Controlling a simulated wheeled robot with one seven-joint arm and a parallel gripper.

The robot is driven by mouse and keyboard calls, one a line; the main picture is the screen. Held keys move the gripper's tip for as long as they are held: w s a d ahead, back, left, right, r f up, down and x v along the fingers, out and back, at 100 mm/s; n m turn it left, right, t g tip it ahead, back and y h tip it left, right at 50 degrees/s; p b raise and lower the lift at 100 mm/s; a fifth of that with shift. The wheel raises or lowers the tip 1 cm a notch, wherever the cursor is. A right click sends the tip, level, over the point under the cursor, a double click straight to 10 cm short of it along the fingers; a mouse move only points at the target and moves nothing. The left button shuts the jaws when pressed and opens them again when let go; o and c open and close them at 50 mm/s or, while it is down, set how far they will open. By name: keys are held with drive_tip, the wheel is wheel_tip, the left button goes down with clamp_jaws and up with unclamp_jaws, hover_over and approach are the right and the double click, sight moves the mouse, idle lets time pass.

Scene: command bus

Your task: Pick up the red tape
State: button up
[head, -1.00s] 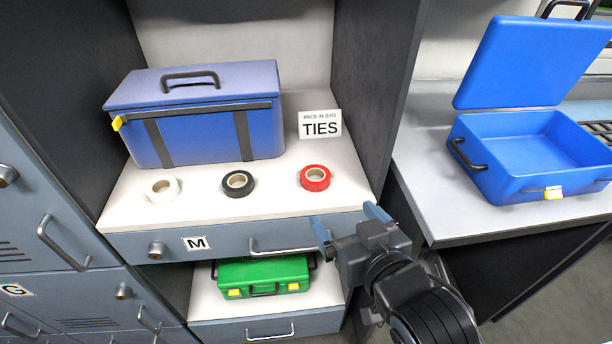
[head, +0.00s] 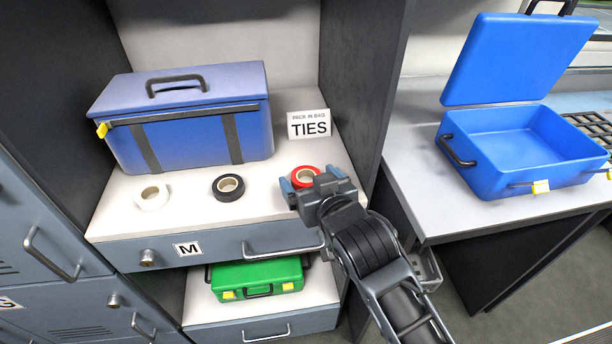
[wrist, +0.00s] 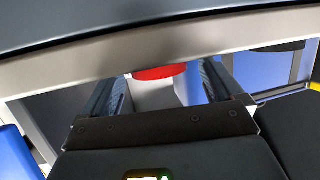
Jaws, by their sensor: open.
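The red tape (head: 304,176) is a red roll lying flat on the white shelf (head: 262,203), at the right of a row of rolls. My gripper (head: 308,178) is at the red tape in the head view, its blue fingertips apart on either side of the roll's near part. The gripper body hides some of the roll's near edge. In the wrist view the red tape (wrist: 160,72) shows as a red band between the two spread fingers (wrist: 165,85). I cannot tell whether the fingers touch it.
A black roll (head: 228,188) and a white roll (head: 152,197) lie to the left. A dark partition (head: 365,80) rises at the right. An open blue case (head: 480,170) sits on the right counter.

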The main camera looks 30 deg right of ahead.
drive_tip(key=shift+c, duration=0.3)
drive_tip(key=c, duration=1.1)
drive_tip(key=shift+o, duration=0.2)
